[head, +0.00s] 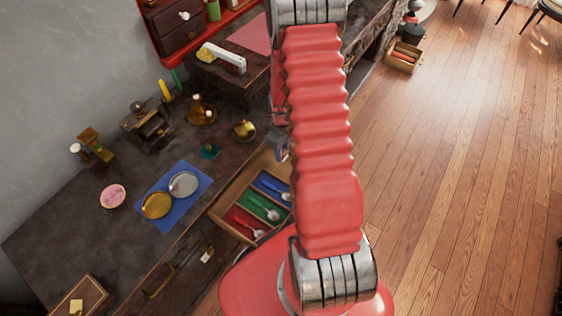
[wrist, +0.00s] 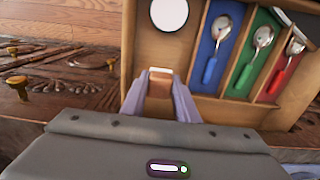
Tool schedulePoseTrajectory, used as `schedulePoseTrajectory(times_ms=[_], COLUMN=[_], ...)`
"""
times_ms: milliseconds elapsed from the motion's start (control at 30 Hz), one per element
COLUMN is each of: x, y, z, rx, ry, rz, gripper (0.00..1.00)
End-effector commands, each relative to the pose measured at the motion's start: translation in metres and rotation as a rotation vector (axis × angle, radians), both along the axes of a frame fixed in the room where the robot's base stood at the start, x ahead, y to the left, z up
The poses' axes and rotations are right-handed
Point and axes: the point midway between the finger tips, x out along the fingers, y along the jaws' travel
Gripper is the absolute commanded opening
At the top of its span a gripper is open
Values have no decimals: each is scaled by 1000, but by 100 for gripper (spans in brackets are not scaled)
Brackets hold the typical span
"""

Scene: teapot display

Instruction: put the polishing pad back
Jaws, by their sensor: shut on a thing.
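My gripper (wrist: 163,92) shows in the wrist view with its two pale purple fingers closed on a small tan block with a pale end, which looks like the polishing pad (wrist: 160,82). It is at the near edge of the leftmost compartment of the open wooden drawer (wrist: 235,107). I cannot tell whether the pad touches the drawer. That compartment holds a white disc (wrist: 169,13). In the head view, a bluish part of my gripper (head: 282,148) shows beside the drawer (head: 226,227); my red arm hides the rest.
Spoons lie in the blue (wrist: 226,50), green (wrist: 250,70) and red (wrist: 282,76) compartments. On the dark counter (head: 60,235), a blue mat (head: 173,190) bears a gold disc (head: 156,205) and a silver disc (head: 183,184). The wooden floor (head: 450,170) at right is mostly clear.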

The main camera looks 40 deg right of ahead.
Motion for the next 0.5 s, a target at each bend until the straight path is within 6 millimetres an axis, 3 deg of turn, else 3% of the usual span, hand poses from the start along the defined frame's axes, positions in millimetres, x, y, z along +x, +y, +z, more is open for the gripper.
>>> schedulePoseTrajectory(times_ms=[167,500], x=[0,0], y=[0,0], z=[-17,-18], rx=[1,0], ry=[0,0], rz=[0,0], gripper=[10,10])
